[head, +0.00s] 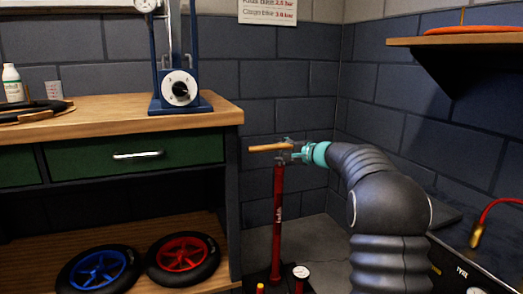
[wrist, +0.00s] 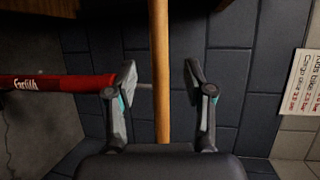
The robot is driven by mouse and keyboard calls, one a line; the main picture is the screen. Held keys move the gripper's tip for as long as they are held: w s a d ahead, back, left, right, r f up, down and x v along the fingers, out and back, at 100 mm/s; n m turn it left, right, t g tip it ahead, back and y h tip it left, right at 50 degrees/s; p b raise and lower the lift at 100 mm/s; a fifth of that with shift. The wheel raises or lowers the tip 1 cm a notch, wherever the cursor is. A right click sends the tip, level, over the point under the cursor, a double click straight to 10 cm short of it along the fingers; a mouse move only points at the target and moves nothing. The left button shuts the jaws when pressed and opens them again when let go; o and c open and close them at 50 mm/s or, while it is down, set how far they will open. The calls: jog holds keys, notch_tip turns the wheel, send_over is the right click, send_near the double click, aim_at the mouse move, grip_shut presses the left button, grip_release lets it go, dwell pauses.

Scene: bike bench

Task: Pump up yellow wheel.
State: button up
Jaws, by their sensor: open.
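A red floor pump (head: 278,215) stands upright on the floor beside the bench, with a wooden crossbar handle (head: 268,148) on top. My gripper (head: 288,151) is at the handle. In the wrist view my gripper (wrist: 160,82) is open, with the wooden handle (wrist: 160,60) passing between its fingers and a gap on each side. The red pump barrel (wrist: 55,82) shows at the left there. A black tyre with a yellowish rim (head: 30,114) lies at the bench's left edge, partly cut off; it may be the yellow wheel.
A wall shelf (head: 455,41) and a red hose (head: 490,210) are at the right.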

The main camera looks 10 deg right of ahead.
aim_at(266, 149)
jog(key=x, duration=0.9)
jog(key=shift+p, duration=0.35)
grip_shut()
